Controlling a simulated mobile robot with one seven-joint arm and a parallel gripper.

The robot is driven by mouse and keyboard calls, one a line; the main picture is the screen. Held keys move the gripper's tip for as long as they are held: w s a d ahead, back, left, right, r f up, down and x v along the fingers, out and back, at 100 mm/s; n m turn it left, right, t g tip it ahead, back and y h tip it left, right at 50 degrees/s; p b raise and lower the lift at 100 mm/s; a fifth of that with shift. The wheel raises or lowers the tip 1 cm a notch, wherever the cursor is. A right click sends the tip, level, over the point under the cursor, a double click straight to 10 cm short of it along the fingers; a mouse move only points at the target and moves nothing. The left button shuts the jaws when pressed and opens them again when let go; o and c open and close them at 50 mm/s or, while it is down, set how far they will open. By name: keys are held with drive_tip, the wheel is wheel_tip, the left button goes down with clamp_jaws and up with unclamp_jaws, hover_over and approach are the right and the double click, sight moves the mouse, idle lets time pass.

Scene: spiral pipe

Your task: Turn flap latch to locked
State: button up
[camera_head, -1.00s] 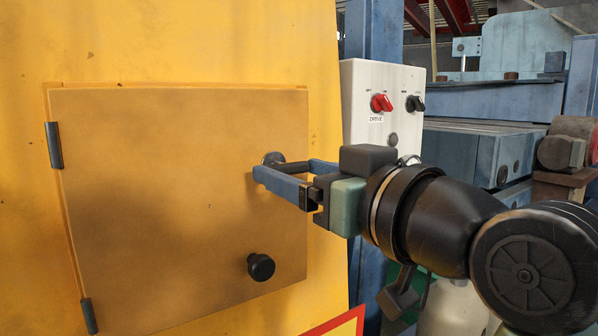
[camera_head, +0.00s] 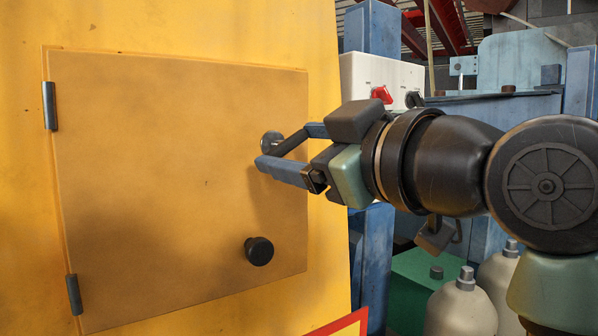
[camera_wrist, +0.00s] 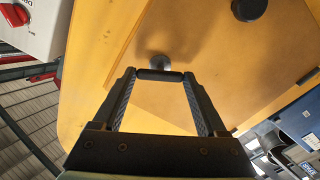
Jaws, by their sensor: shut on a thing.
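The flap (camera_head: 160,190) is a square orange-brown door, flat in the yellow wall, with hinges on its left edge. Its latch (camera_head: 271,142) sits near the right edge, with a round grey hub and a dark handle. My gripper (camera_head: 288,152) reaches in from the right, and its fingers are on either side of the latch handle. In the wrist view the black handle bar (camera_wrist: 160,75) spans between the two fingertips (camera_wrist: 160,78), just in front of the hub. The fingers partly hide the latch in the head view.
A round black knob (camera_head: 259,251) sticks out of the flap below the latch. A white control box (camera_head: 360,72) with a red switch stands right of the wall, behind my arm. Blue machinery (camera_head: 500,105) and pale bottles (camera_head: 462,308) are further right.

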drive_tip(key=n+b, duration=0.4)
drive_tip(key=n, duration=0.2)
drive_tip(key=shift+f+n, duration=0.1)
drive_tip(key=shift+n, duration=0.2)
drive_tip(key=n+b, duration=0.2)
drive_tip(key=n, duration=0.3)
drive_tip(key=shift+n, duration=0.4)
drive_tip(key=o, duration=1.3)
drive_tip(key=shift+a, duration=0.1)
